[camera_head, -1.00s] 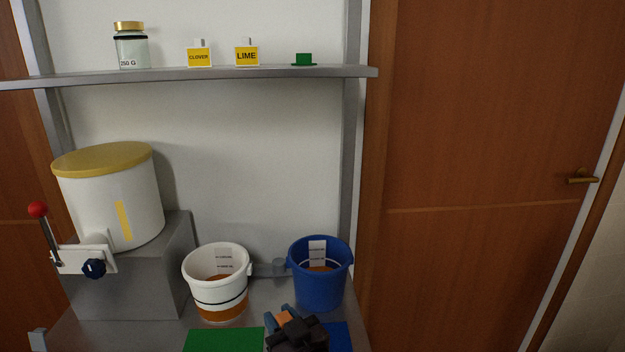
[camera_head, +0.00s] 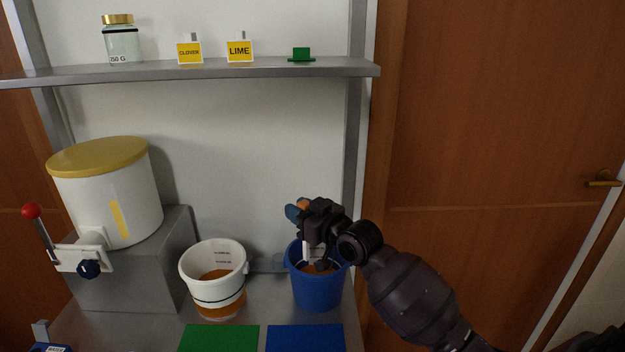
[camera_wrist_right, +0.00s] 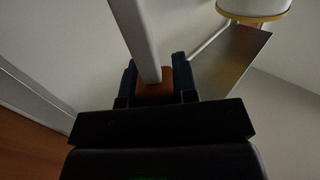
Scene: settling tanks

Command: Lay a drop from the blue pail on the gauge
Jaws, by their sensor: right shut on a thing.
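The blue pail (camera_head: 318,292) stands at the right of the bench, with amber-brown contents and a pale label strip inside. My right gripper (camera_head: 298,208) is above the pail's rim, its blue fingertips pointing up and toward the wall. It is shut on a small orange piece (camera_head: 303,205). In the right wrist view the orange-brown piece (camera_wrist_right: 154,88) sits between the two blue fingers (camera_wrist_right: 154,84). I cannot make out which thing is the gauge. My left gripper is not in view.
A white pail (camera_head: 213,268) stands left of the blue one. A white tank (camera_head: 105,205) with a yellow lid and red-knobbed lever is at left. Green (camera_head: 218,340) and blue (camera_head: 305,340) mats lie in front. A shelf (camera_head: 200,72) holds a jar (camera_head: 121,42) and labels.

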